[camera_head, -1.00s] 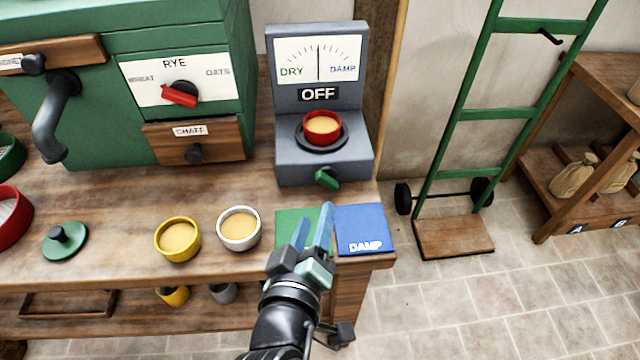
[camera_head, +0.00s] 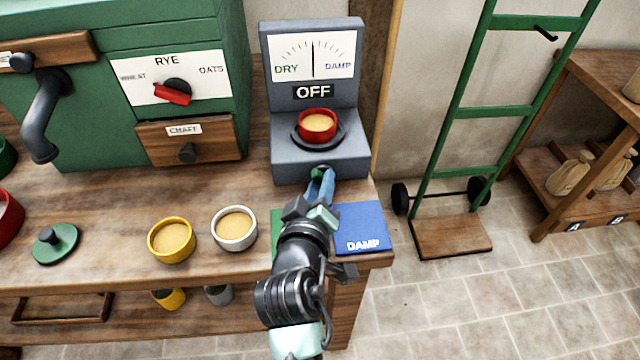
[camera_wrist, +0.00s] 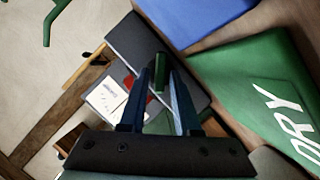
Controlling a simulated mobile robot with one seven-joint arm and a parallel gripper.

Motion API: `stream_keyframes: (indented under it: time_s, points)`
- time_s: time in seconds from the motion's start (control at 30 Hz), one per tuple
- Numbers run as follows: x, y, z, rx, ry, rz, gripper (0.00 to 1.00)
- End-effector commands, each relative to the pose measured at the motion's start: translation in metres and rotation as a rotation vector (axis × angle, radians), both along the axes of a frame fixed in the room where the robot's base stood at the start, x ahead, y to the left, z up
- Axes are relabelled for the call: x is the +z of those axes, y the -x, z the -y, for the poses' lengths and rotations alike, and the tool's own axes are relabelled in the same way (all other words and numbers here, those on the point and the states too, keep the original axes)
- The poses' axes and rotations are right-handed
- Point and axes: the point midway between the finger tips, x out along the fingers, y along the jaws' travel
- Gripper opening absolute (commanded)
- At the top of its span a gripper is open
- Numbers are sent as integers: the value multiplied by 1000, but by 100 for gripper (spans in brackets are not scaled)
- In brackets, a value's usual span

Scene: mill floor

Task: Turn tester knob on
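The grey tester (camera_head: 288,160) stands at the back right of the bench. Its dial reads between DRY and DAMP, and its sign (camera_head: 314,92) says OFF. A red cup of grain (camera_head: 318,124) sits on its round plate. The green tester knob (camera_head: 318,172) is on the front face, partly hidden by my gripper. My gripper (camera_head: 322,186) is at the knob, with its blue fingers on either side of it. In the wrist view the knob (camera_wrist: 159,75) shows between the two fingers (camera_wrist: 165,90), which look apart; contact with the knob is not clear.
A blue DAMP mat (camera_head: 362,222) and a green DRY mat (camera_wrist: 265,90) lie at the bench's front right. A yellow cup (camera_head: 172,240) and a white cup (camera_head: 234,229) stand to the left. A green mill (camera_head: 90,130) is at the back left.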

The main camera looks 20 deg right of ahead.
Motion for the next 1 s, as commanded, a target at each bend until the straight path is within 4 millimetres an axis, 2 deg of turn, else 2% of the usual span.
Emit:
stream_keyframes:
  time_s: [0.03, 0.13, 0.17, 0.5, 0.8, 1.0]
  points:
    - [0, 0, 0, 0, 0, 0, 20]
    - [0, 0, 0, 0, 0, 0, 2]
    - [0, 0, 0, 0, 0, 0, 0]
    - [3, 1, 0, 0, -27, 6, 0]
    - [7, 2, 3, -1, -298, 81, 0]
    - [3, 2, 4, 0, -394, 111, 0]
